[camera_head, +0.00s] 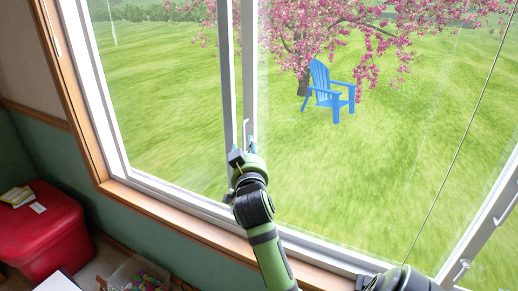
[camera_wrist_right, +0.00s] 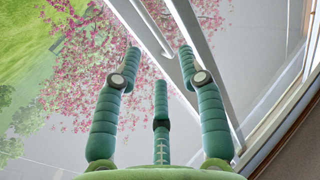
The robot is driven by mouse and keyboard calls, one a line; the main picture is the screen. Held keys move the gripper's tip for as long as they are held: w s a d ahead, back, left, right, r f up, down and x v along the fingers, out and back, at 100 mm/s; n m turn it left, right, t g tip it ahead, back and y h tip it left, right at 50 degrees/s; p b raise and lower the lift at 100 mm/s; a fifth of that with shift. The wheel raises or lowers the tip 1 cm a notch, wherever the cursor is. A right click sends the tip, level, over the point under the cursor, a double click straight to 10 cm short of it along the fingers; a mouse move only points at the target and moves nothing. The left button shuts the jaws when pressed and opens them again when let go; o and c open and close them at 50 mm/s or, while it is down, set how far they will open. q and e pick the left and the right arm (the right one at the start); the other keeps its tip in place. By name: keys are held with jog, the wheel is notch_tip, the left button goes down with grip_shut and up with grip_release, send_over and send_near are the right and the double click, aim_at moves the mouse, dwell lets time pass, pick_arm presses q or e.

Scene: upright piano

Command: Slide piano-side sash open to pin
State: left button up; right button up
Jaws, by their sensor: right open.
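The window has white-framed sashes, with two upright stiles side by side mid-window (camera_head: 248,60). A light, handle-like upright piece (camera_head: 247,130) shows on the stile. My right gripper (camera_head: 243,150) is at these stiles, low on the window. Its fingers are spread open in the right wrist view (camera_wrist_right: 158,65), where the white stile (camera_wrist_right: 188,45) shows beyond and between the fingertips. I cannot tell whether a finger touches it. Which sash is the piano-side one is unclear. I cannot make out the pin. My left gripper is not in view.
A wooden sill (camera_head: 205,230) runs below the window. White handle-like fittings show on the right frame (camera_head: 507,208) and lower right (camera_head: 461,268). A thin dark cord (camera_head: 450,170) crosses the right side. A red box-like seat (camera_head: 45,235) stands lower left. Outside are lawn and a blue chair (camera_head: 325,92).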

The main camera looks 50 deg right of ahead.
jog(key=p+x, duration=0.1)
jog(key=x, duration=0.6)
jog(key=shift+d+f+p, duration=0.15)
jog(key=shift+d+p, duration=0.2)
jog(key=shift+d, duration=0.05)
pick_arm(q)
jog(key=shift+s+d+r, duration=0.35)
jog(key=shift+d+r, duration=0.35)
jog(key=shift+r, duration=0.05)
pick_arm(e)
grip_shut()
